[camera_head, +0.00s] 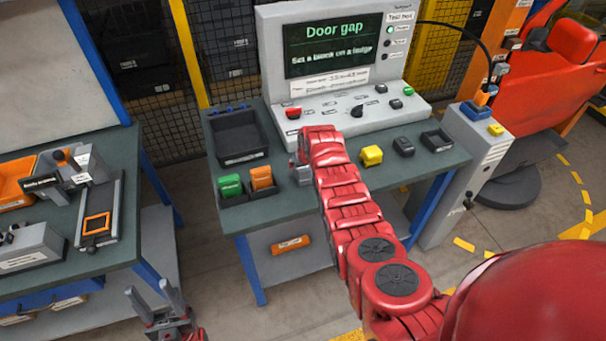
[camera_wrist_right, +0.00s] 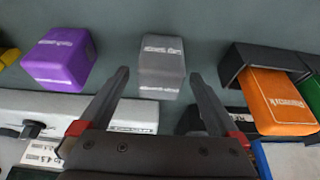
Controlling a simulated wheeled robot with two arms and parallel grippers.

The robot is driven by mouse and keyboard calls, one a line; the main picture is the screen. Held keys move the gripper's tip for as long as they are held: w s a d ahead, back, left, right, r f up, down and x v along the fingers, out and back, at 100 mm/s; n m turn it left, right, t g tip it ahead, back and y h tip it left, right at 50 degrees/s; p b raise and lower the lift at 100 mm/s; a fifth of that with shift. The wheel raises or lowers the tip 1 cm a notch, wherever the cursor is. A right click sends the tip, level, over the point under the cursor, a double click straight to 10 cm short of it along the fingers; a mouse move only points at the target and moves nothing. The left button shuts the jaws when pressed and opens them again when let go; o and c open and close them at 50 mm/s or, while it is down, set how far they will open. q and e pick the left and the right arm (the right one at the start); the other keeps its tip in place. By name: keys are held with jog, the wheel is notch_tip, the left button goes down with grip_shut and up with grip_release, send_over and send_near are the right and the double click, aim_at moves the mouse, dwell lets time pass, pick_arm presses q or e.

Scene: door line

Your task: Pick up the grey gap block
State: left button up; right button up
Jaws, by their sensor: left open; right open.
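The grey gap block (camera_wrist_right: 161,62) stands on the dark bench top in the right wrist view, with pale lettering on two faces. My right gripper (camera_wrist_right: 160,76) is open and empty. Its two fingertips show on either side of the block's near end, with visible space on both sides. I cannot tell how far above the bench they are. In the head view my right gripper (camera_head: 300,162) is over the test bench, and the arm hides most of the area around the block. My left gripper (camera_head: 160,306) is open and empty at the lower left, away from the bench.
A purple block (camera_wrist_right: 62,58) stands beside the grey one. An orange block (camera_wrist_right: 278,102) sits in a black holder on the other side, with a green block (camera_head: 230,185). A yellow block (camera_head: 371,155), a black bin (camera_head: 238,157) and the test console (camera_head: 345,124) are also on the bench.

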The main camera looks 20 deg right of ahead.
grip_shut()
dwell(0.5)
jog(key=shift+w+r, duration=0.1)
